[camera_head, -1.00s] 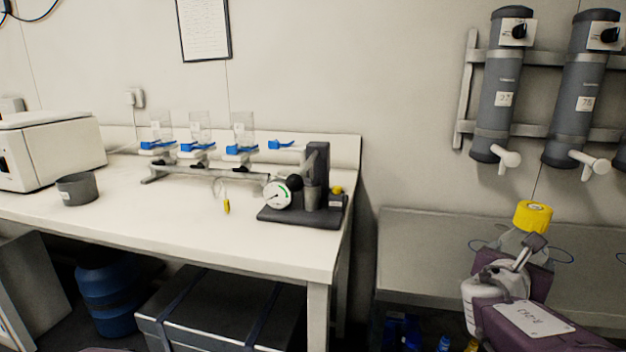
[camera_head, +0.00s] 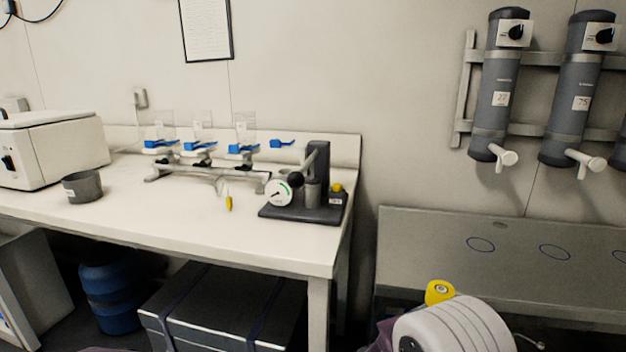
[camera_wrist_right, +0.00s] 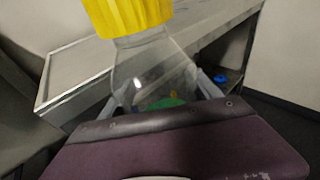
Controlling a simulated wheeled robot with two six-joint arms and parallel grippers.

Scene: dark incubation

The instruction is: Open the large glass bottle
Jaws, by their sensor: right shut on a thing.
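The large glass bottle shows in the right wrist view, with a clear body (camera_wrist_right: 150,68) and a ribbed yellow cap (camera_wrist_right: 128,14) seated on its neck. My right gripper (camera_wrist_right: 163,88) is shut on the bottle below the neck; its purple housing hides the lower part. In the head view the yellow cap (camera_head: 439,292) shows at the bottom, just behind my white right wrist, which hides the bottle's body and the right fingers. My left gripper is not in view.
A white bench (camera_head: 130,215) carries a grey pot (camera_head: 82,187), a filter manifold (camera_head: 215,172), and a dark press with a gauge (camera_head: 305,205). A grey side bench (camera_head: 430,250) with ring marks has a clear top. Grey cylinders (camera_head: 497,95) hang above it.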

